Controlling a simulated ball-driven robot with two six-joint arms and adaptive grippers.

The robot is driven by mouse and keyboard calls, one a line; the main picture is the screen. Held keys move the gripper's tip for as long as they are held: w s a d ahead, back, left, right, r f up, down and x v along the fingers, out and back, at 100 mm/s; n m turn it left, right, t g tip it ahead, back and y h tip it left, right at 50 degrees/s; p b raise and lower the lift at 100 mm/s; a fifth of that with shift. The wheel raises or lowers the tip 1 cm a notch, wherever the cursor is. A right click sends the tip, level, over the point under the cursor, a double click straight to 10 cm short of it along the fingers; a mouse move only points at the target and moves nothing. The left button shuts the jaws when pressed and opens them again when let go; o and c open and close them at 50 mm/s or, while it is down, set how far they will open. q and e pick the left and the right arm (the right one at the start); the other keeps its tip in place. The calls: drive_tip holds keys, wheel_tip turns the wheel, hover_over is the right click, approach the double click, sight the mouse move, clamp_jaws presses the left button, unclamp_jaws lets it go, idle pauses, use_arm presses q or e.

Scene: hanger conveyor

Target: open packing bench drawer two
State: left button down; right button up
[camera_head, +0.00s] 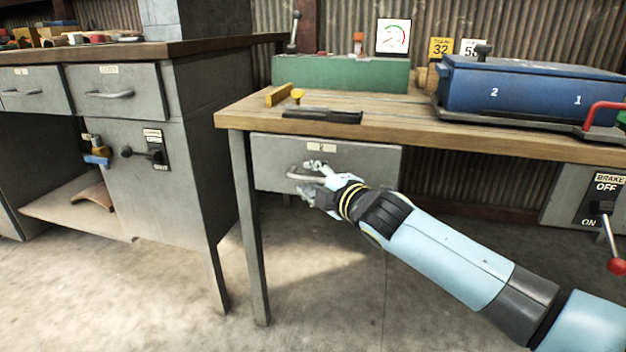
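A grey drawer (268,150) sits under the wooden top of the packing bench (232,120). Its front looks flush with the bench, so it appears shut. A small label (321,147) on it is too small to read surely. The drawer's curved handle (295,176) is partly hidden by my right gripper (309,179). My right gripper's fingers are apart, one above and one below the handle, with the handle between them. I cannot tell whether they touch it. My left gripper is not in view.
A second bench (190,47) with grey drawers stands at the left. A blue box (520,92) marked 2 and 1 sits on the bench top, beside a red handle (602,113). A brake lever (608,235) is at the right. Floor before the drawer is clear.

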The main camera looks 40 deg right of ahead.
clamp_jaws()
idle(0.4)
